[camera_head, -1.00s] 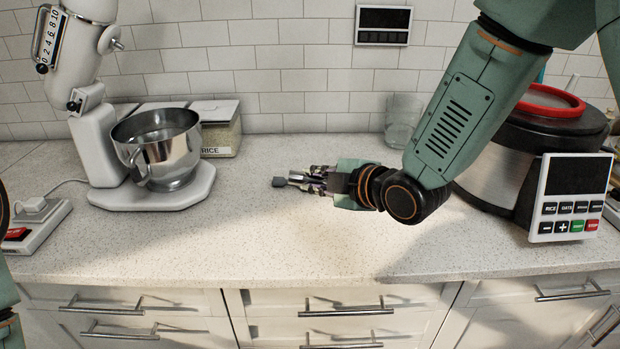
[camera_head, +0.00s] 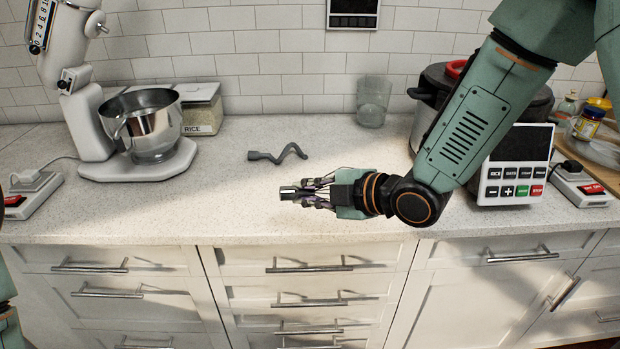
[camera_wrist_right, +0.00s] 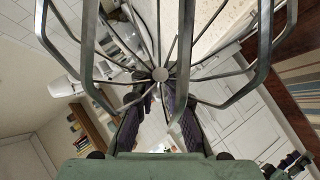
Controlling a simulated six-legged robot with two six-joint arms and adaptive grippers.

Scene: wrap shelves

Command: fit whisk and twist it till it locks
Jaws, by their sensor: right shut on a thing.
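The whisk (camera_head: 288,193) is in my right gripper (camera_head: 318,194), above the front part of the counter, its shaft end pointing left. In the right wrist view its thin metal wires fan out from a round hub (camera_wrist_right: 160,74), with the fingers (camera_wrist_right: 158,118) closed beyond the hub. The white stand mixer (camera_head: 92,125) stands at the left with its head raised and partly cut off at the top. The whisk is well apart from it, to its right. My left gripper is not in view.
A steel bowl (camera_head: 150,130) sits on the mixer's base. A grey dough hook (camera_head: 278,155) lies on the counter behind the whisk. A rice box (camera_head: 201,112), a clear cup (camera_head: 373,101) and a cooker (camera_head: 512,165) stand farther back or right.

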